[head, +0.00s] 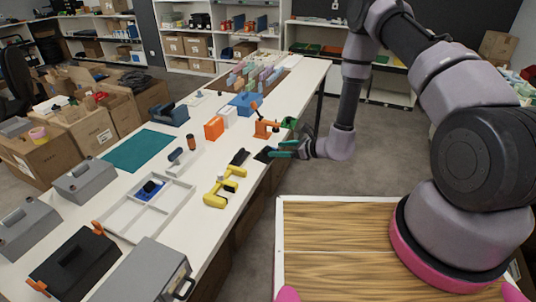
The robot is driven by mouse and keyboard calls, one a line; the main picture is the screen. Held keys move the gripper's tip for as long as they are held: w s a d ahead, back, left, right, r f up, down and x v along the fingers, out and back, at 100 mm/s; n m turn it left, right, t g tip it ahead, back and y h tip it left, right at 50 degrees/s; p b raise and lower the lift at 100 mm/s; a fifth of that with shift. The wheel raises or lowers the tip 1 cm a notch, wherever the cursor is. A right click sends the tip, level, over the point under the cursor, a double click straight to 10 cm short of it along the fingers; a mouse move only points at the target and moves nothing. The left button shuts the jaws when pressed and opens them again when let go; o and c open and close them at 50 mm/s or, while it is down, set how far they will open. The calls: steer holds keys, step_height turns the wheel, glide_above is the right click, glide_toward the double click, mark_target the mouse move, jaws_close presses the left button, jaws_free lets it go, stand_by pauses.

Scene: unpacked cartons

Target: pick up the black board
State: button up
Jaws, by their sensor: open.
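A small flat black piece, which looks like the black board (263,155), lies at the right edge of the long white table (213,168) in the head view. My gripper (276,149) is just to its right, with its teal fingers pointing left toward it. The fingers are apart, one above the other in the picture. The fingertips come close to the board; I cannot tell whether they touch it or reach around it. A second small black object (240,157) lies a little to the left.
A yellow tool (224,187) lies nearer on the table, and an orange tool (266,128) stands just beyond the board. A white divided tray (119,217), a teal mat (138,150) and grey boxes (85,180) are to the left. Open cartons (92,125) stand beyond the table.

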mark_target(270, 149)
steer(key=x, duration=0.5)
steer(key=shift+w+a+f, duration=0.1)
steer(key=shift+a, duration=0.1)
jaws_close()
